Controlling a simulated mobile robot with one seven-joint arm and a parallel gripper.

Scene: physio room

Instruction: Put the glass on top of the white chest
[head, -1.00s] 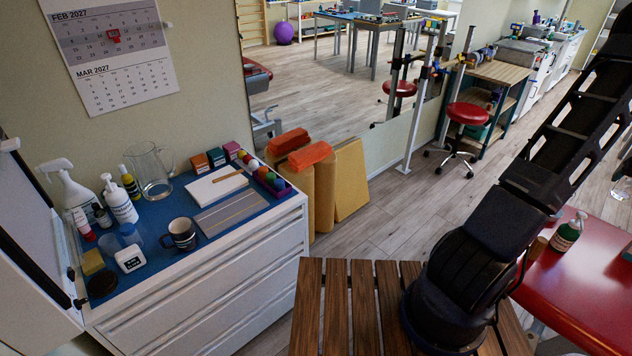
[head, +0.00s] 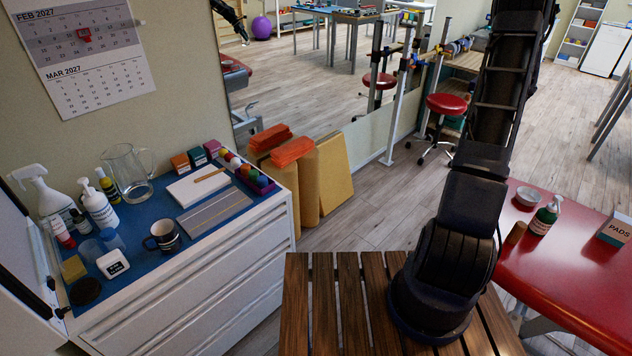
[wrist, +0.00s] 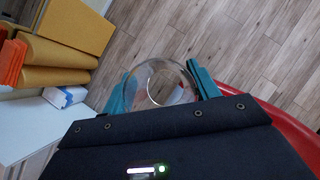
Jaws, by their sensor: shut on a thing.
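The glass (wrist: 157,70) is clear and round, seen from above in the wrist view. My gripper (wrist: 160,88) is shut on it, with a teal finger on either side. Wooden floor and some red show through and behind the glass. The white chest (head: 200,292) stands at the left in the head view, with drawers and a blue top (head: 140,215). A white surface, apparently the chest, shows at lower left in the wrist view (wrist: 35,135). The gripper and glass are outside the head view; only my arm shows there, apart from the chest.
The chest top holds a glass jug (head: 128,172), a dark mug (head: 162,236), several bottles, a white book (head: 198,186) and a grey board (head: 220,211). A slatted wooden top (head: 325,310) and red table (head: 570,265) are nearer right.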

